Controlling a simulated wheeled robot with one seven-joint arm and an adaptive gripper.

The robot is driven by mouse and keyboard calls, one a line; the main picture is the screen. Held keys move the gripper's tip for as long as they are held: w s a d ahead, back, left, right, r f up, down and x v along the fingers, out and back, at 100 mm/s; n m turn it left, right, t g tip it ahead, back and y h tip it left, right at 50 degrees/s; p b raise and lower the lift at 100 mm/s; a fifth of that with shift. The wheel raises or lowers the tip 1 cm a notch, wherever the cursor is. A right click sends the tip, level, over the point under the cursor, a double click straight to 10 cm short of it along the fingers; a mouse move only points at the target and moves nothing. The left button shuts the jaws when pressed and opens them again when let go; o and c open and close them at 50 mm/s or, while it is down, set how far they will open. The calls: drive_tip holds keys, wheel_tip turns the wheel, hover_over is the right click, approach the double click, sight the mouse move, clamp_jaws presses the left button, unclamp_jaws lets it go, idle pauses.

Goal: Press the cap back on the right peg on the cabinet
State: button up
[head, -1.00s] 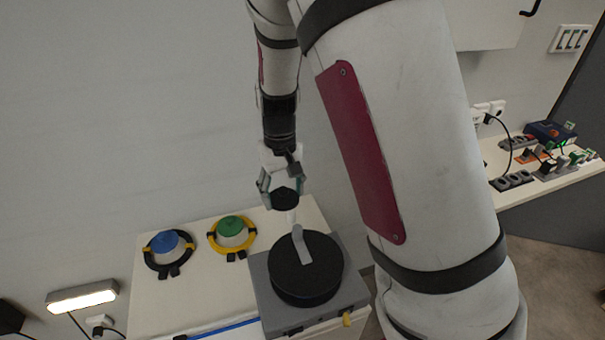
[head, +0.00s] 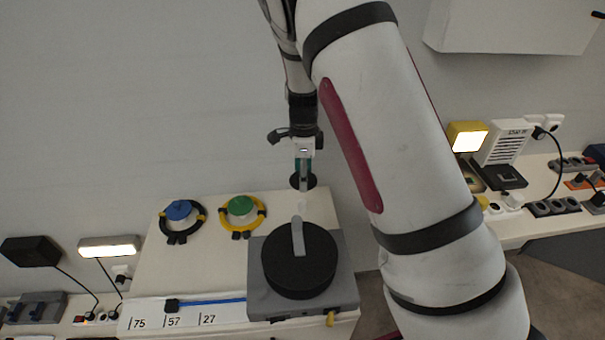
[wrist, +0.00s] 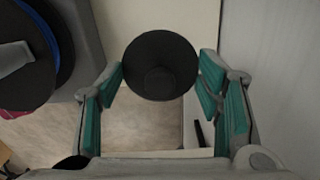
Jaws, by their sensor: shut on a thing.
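My gripper (head: 303,172) is shut on a round black cap (head: 303,182), which hangs level below the fingers. In the wrist view the cap (wrist: 160,64) sits between the teal finger pads, its central knob facing the camera. The cap is over the back right of the white cabinet top (head: 200,265), behind the grey box. A pale upright shape (head: 302,204), possibly the right peg, shows faintly below the cap. I cannot tell whether they touch.
A grey box with a black disc (head: 300,275) and grey lever stands in front of my gripper. A lit lamp (head: 108,246) is further left.

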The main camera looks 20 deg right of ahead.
sight(302, 202)
drive_tip(key=m, duration=0.1)
drive_tip(key=f+m, duration=0.1)
drive_tip(key=m, duration=0.1)
drive_tip(key=shift+w, duration=0.4)
drive_tip(key=shift+f+b, duration=1.4)
drive_tip(key=shift+f, duration=1.7)
drive_tip(key=shift+f+b, duration=0.4)
drive_tip(key=shift+f, duration=0.5)
drive_tip(key=o, duration=1.4)
drive_tip(key=shift+c, duration=0.2)
drive_tip(key=shift+r, duration=0.15)
drive_tip(key=shift+r+p, duration=1.75)
drive_tip(key=shift+r, duration=1.65)
